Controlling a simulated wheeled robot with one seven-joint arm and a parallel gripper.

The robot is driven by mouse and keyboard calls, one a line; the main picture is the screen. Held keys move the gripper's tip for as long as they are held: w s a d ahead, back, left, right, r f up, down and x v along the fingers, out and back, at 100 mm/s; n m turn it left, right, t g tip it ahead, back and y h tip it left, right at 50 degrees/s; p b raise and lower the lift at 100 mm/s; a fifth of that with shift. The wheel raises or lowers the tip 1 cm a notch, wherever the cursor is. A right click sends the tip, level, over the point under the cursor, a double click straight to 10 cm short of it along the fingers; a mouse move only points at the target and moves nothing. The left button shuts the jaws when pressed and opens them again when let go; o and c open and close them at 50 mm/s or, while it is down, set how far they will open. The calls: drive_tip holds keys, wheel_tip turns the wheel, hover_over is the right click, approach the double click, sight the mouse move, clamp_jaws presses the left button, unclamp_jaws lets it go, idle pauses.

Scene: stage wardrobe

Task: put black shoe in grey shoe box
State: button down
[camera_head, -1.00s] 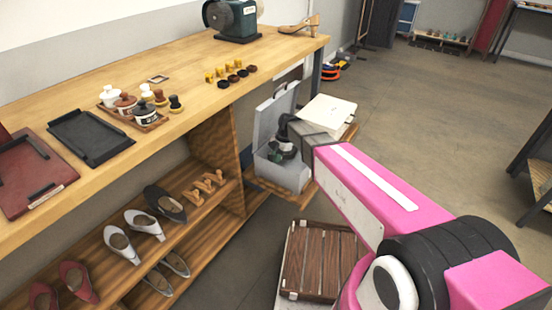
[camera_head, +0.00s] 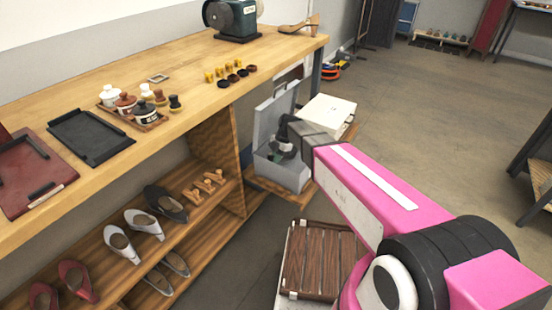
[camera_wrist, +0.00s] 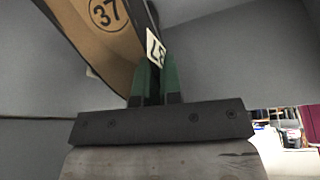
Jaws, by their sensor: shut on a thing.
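The grey shoe box (camera_head: 291,177) stands open beyond the end of the bench, its lid (camera_head: 266,118) raised at the left. My gripper (camera_head: 276,156) is at the box opening, partly hidden by my arm. In the wrist view my gripper (camera_wrist: 155,82) has its green fingers shut on the black shoe (camera_wrist: 97,38). The shoe's tan sole marked 37 and dark edge show, tilted, with grey box walls around. In the head view the held shoe is mostly hidden. I cannot tell whether it touches the box floor. Another black shoe (camera_head: 166,204) sits on the shelf.
A white box (camera_head: 326,112) stands just right of the grey box. Open floor (camera_head: 440,120) lies to the right.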

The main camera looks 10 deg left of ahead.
drive_tip(key=shift+f, duration=0.25)
drive_tip(key=c, duration=1.2)
unclamp_jaws()
